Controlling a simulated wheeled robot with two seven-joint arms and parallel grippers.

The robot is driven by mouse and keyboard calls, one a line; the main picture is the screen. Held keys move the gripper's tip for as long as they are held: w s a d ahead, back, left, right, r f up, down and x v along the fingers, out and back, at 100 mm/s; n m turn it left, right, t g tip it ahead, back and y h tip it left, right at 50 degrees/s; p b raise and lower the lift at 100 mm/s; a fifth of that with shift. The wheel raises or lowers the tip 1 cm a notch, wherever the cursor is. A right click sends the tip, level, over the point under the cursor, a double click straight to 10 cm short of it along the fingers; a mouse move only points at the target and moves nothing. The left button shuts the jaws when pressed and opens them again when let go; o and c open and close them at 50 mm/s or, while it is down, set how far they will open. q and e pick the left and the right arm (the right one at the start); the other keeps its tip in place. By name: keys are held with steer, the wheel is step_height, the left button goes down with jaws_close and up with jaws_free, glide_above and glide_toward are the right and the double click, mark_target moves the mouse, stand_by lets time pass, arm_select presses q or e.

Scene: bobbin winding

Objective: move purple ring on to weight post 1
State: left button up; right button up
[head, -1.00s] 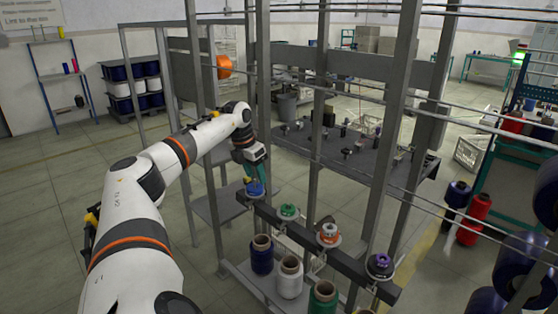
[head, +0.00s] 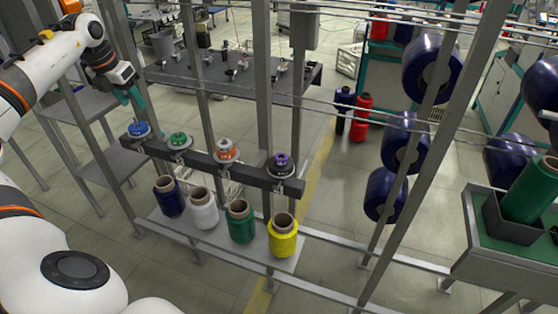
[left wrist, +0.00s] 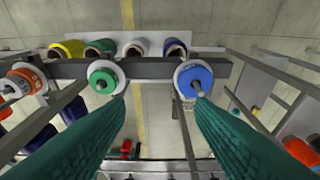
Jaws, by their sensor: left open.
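The purple ring (head: 281,159) sits on a post at the right end of a dark bar (head: 215,168) in the head view. A blue ring (head: 138,128), a green ring (head: 179,140) and an orange ring (head: 226,149) sit on the bar's other posts. I cannot tell which post is weight post 1. My left gripper (head: 137,103) is open and empty, just above the blue ring, far from the purple one. In the left wrist view its teal fingers (left wrist: 155,103) stand apart, with the blue ring (left wrist: 194,82) and green ring (left wrist: 105,78) beyond. The right gripper is out of view.
Blue, white, green and yellow spools (head: 283,238) stand on a shelf below the bar. Upright grey frame posts (head: 264,90) and thin rods stand around the bar. A dark table (head: 225,80) is behind. Large blue spools (head: 405,140) hang at right.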

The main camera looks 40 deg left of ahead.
arm_select(q)
steer(key=w+d+b, duration=0.1)
steer(key=d+b, duration=0.1)
steer(key=d, duration=0.3)
steer(key=p, duration=0.9)
glide_toward(281, 159)
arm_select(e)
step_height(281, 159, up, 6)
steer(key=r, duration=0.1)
arm_select(q)
steer(key=b+x, duration=0.4)
steer(key=x, duration=0.2)
steer(key=shift+a, duration=0.2)
steer(key=shift+b+x, duration=1.2)
steer(key=shift+x, duration=0.1)
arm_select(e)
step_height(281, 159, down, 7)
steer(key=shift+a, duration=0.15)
arm_select(q)
steer(key=shift+w+r, duration=0.1)
steer(key=shift+w, duration=0.05)
steer(key=shift+c, duration=0.3)
jaws_close()
steer(key=shift+r, duration=0.1)
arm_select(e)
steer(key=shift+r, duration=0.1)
